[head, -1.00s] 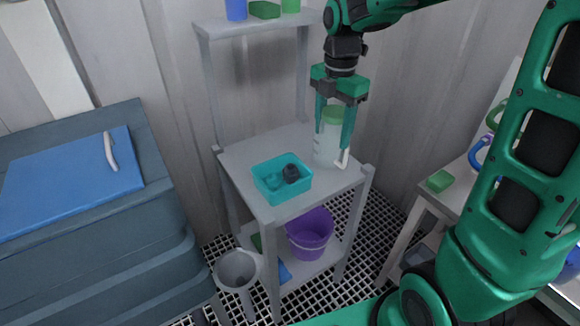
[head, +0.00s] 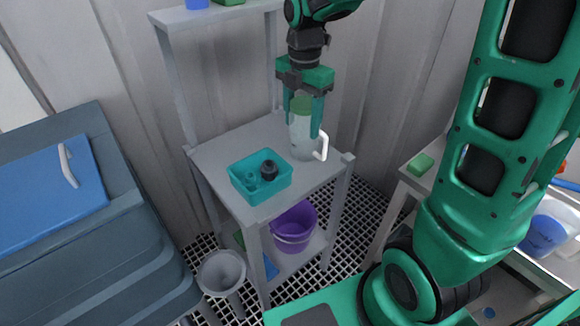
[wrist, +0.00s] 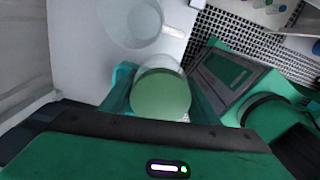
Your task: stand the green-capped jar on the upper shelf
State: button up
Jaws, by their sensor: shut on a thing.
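My gripper (head: 304,133) points down above the shelf unit's middle level and is shut on the green-capped jar. The jar's round green cap (wrist: 160,95) fills the space between the fingers in the wrist view, with its clear body beyond. In the head view the cap (head: 303,104) shows between the fingers. The body overlaps a pale jug (wrist: 135,20) with a white handle (head: 322,147), so I cannot tell whether the jar's base touches the surface. The upper shelf (head: 215,14) is at the top left, partly cut off.
A teal bin (head: 260,190) with dark items stands on the middle level (head: 225,148), left of the jug. The upper shelf holds a blue item (head: 197,3) and a green item (head: 229,2). A purple bucket (head: 293,235) sits below. Shelf posts stand close to my arm.

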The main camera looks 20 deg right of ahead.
aim_at(300, 175)
notch_tip(300, 175, down, 16)
jog(key=shift+r, duration=0.1)
dwell(0.4)
jog(key=shift+s, duration=0.1)
jog(key=o, duration=1.2)
jog(key=shift+c, duration=0.2)
